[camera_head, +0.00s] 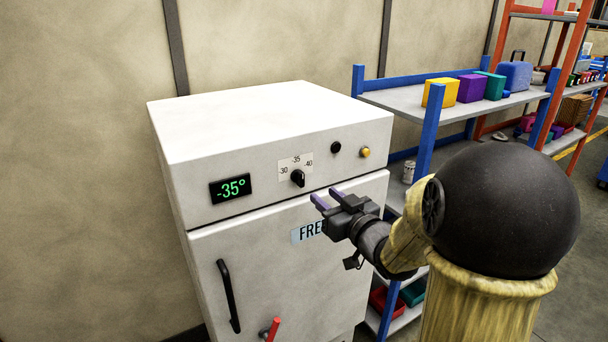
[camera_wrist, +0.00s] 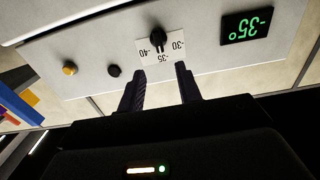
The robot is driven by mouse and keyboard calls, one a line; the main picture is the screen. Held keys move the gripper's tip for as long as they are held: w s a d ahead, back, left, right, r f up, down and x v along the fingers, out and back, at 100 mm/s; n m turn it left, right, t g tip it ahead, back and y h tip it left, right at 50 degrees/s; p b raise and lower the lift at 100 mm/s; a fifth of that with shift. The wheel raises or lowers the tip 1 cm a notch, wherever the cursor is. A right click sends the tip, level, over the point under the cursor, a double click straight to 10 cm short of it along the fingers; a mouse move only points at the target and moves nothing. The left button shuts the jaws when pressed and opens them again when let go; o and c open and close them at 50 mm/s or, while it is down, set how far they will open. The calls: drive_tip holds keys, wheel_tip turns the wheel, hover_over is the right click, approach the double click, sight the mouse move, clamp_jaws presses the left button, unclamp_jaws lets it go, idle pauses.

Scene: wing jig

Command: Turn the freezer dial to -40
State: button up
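The white freezer (camera_head: 260,135) stands against the wall. Its black dial (camera_head: 298,178) sits on a white scale plate (camera_head: 293,163) marked -30, -35 and -40, and the dial seems to point at about -35. The green display (camera_head: 230,188) reads -35°. My gripper (camera_head: 327,199) is in front of the freezer, a little below and right of the dial. Its two purple fingers are apart with nothing between them. In the wrist view the picture is upside down; the dial (camera_wrist: 157,36) lies ahead of the open fingers (camera_wrist: 160,80), apart from them.
A black button (camera_head: 336,147) and a yellow button (camera_head: 365,152) are right of the dial. The freezer door has a black handle (camera_head: 228,297) and a red lever (camera_head: 272,328). A blue-post shelf (camera_head: 430,118) with coloured boxes stands to the right. The space before the panel is clear.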

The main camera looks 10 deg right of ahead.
sight(302, 177)
drive_tip(key=p+x, duration=0.3)
drive_tip(key=x, duration=0.7)
drive_tip(key=shift+w+f+p, duration=0.1)
drive_tip(key=shift+w+p, duration=0.1)
drive_tip(key=shift+p, duration=0.1)
drive_tip(key=shift+c, duration=0.4)
drive_tip(key=shift+s+a, duration=0.1)
clamp_jaws()
